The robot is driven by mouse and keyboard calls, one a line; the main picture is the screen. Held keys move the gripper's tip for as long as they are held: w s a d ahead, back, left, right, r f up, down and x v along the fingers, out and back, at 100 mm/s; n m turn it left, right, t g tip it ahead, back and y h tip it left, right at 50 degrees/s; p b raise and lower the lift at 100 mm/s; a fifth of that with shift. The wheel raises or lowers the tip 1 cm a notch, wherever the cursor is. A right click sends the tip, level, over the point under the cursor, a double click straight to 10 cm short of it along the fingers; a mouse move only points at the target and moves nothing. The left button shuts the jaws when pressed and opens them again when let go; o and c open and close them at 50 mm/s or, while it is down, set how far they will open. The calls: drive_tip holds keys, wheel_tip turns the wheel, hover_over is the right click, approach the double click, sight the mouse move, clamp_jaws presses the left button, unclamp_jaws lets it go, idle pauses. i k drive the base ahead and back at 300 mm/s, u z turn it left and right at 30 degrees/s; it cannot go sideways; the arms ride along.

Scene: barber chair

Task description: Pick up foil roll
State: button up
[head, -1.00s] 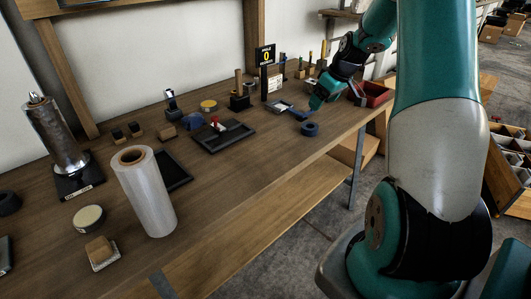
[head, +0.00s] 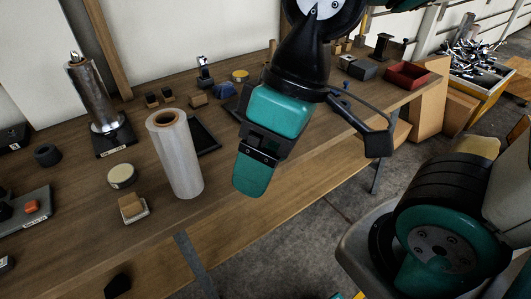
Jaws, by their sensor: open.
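A pale silver roll (head: 178,158) with a brown cardboard core stands upright on the wooden bench in the head view; it looks like the foil roll. My gripper (head: 315,168) is to the right of this roll, apart from it, with its jaws spread wide and nothing between them. One teal-tipped finger is on the roll's side and a dark finger is further right. My gripper hides part of the bench behind it.
A dark metallic cylinder (head: 92,97) stands on a black labelled base behind and left of the roll. A round tin (head: 122,176) and a wooden block (head: 131,206) sit left of it. A black tray (head: 203,138) lies close behind. A red bin (head: 407,76) is far right.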

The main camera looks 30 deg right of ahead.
sight(85, 76)
drive_tip(key=z, duration=1.35)
drive_tip(key=i, duration=0.75)
drive_tip(key=u, duration=2.3)
drive_tip(key=i, duration=0.5)
drive_tip(key=z, duration=0.05)
